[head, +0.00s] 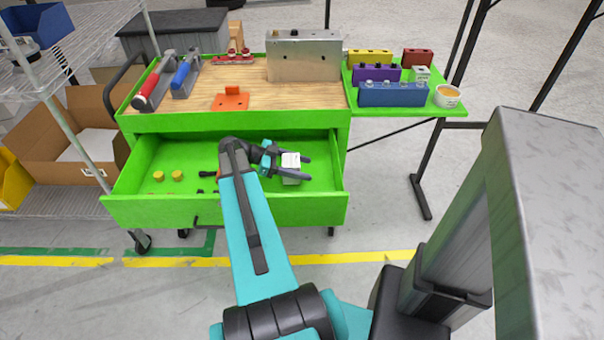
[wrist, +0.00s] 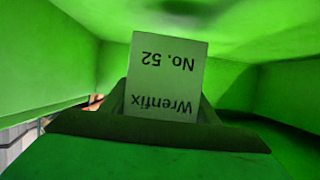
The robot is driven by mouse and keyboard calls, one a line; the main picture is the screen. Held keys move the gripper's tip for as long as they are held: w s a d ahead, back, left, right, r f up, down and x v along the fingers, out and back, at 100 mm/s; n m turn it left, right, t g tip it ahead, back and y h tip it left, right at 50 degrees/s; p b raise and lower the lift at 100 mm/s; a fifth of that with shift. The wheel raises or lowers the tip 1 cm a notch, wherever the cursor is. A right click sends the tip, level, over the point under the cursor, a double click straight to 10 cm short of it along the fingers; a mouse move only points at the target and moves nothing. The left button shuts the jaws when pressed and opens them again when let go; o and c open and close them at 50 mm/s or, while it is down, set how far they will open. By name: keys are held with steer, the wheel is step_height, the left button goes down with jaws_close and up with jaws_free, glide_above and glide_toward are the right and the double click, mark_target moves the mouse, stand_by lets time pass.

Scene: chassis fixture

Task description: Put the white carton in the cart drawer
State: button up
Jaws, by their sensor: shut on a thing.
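The white carton (head: 290,160) is between the fingers of my gripper (head: 304,168), in the right part of the open green cart drawer (head: 275,211). In the wrist view the carton (wrist: 165,75) stands up between the fingers, with "Wrenfix No. 52" printed upside down. The gripper is shut on it. Green drawer walls surround it in the wrist view. The carton's lower part is hidden by the gripper, so I cannot tell whether it touches the drawer floor.
Two yellow round pieces (head: 168,176) and small dark parts lie in the drawer's left half. The wooden cart top (head: 200,95) holds a metal box (head: 303,56), tools and an orange piece (head: 230,98). A green side shelf holds coloured blocks and a bowl (head: 447,96).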

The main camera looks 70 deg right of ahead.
steer(key=shift+f, duration=1.6)
steer(key=shift+f, duration=0.1)
steer(key=o, duration=1.3)
steer(key=shift+r, duration=0.2)
steer(key=b+v, duration=0.1)
steer(key=v, duration=0.9)
steer(key=shift+w, duration=0.25)
steer(key=shift+v, duration=0.8)
steer(key=shift+s+a, duration=0.1)
